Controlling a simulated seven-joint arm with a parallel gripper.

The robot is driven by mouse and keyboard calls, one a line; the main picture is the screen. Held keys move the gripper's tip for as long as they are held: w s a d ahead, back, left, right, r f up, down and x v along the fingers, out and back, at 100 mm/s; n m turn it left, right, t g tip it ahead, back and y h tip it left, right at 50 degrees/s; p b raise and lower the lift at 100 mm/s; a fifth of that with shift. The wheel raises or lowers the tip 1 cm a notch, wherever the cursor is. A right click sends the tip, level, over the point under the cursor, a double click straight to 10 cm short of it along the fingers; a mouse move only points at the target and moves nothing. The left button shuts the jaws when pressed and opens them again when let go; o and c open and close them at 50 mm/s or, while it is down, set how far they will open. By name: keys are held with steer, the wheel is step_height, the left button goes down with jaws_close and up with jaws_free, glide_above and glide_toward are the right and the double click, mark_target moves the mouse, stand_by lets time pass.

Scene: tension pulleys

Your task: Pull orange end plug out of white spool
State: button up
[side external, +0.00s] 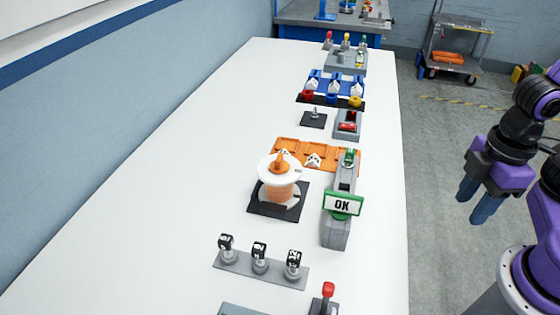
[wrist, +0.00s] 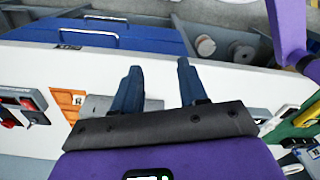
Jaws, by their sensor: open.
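The white spool (side external: 266,170) stands upright on a black base plate on the white table, with an orange winding around its middle. The orange end plug (side external: 279,162) sits in the centre of the spool's top flange, its narrow upper part standing up. My gripper (side external: 470,206) is off the table's right edge, well to the right of the spool, with its blue fingers pointing down. In the wrist view my gripper (wrist: 158,80) shows two blue fingers spread apart with nothing between them. The spool and plug are not recognisable in the wrist view.
A grey fixture with a green-framed OK sign (side external: 343,204) stands just right of the spool. An orange tray (side external: 316,155) lies behind it. A grey bar with several black-topped knobs (side external: 259,265) lies in front. The table's left side (side external: 150,190) is clear.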

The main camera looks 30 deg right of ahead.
steer(key=w+a+r+m, duration=0.4)
steer(key=w+a+m, duration=0.1)
steer(key=w+a, duration=0.25)
steer(key=w+a+r+m, duration=0.4)
steer(key=w+a+m, duration=0.15)
steer(key=w, duration=0.35)
steer(key=m, duration=1.1)
glide_toward(279, 157)
step_height(279, 157, down, 9)
steer(key=shift+w+a+f, duration=0.1)
steer(key=shift+a+f, duration=0.05)
steer(key=shift+c, duration=0.3)
jaws_close()
